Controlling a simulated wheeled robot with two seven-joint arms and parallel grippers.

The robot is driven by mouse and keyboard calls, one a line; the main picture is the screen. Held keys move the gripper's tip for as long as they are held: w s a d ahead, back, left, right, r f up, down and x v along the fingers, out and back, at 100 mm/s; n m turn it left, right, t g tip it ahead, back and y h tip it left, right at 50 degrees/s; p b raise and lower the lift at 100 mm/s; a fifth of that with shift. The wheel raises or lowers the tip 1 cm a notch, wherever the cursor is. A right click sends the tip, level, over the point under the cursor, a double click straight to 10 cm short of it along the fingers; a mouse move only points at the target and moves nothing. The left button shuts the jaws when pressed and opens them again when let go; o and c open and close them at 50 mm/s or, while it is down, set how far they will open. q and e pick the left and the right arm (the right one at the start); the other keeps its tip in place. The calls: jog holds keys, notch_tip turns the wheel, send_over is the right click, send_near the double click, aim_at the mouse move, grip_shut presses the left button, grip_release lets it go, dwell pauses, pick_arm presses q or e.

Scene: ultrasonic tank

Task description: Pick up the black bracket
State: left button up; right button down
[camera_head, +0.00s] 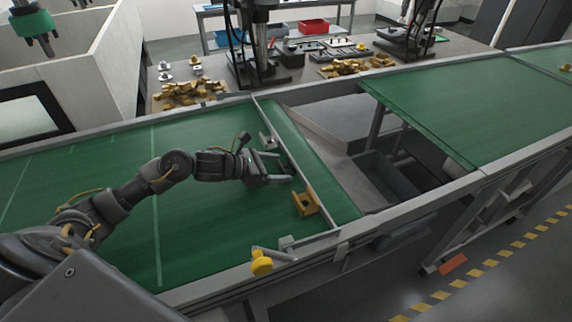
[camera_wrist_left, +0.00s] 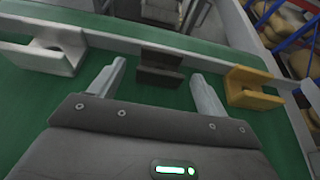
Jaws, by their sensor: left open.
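The black bracket (camera_wrist_left: 160,62) sits on the green belt against the grey guide rail, in the middle of the left wrist view. In the head view it is dark, small and partly hidden at the gripper, so I cannot make it out clearly. My left gripper (camera_head: 285,168) is open. In the left wrist view its two fingers (camera_wrist_left: 159,72) point toward the bracket, one on each side, with the bracket just beyond or between the tips; contact cannot be told. My right gripper is not in view.
A light grey bracket (camera_wrist_left: 52,50) lies left of the black one and a golden bracket (camera_head: 306,204) to its right, both along the guide rail (camera_head: 300,165). A yellow knob (camera_head: 261,263) is at the belt's near edge. The green belt (camera_head: 205,225) is otherwise clear.

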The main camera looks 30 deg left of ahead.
pick_arm(q)
jog(key=shift+c, duration=0.2)
jog(key=c, duration=1.2)
jog(key=shift+a+r, duration=0.1)
jog(key=shift+r, duration=0.5)
notch_tip(320, 180, up, 2)
jog(key=shift+r+p, duration=0.25)
jog(key=shift+p, duration=0.25)
jog(key=s+r, duration=0.3)
jog(key=s, duration=0.1)
jog(key=s+r, duration=0.3)
jog(key=s, duration=0.2)
jog(key=s+r+b, duration=0.1)
jog(key=s+r, duration=0.2)
jog(key=s, duration=0.2)
jog(key=shift+a+r, duration=0.15)
jog(key=shift+a, duration=0.2)
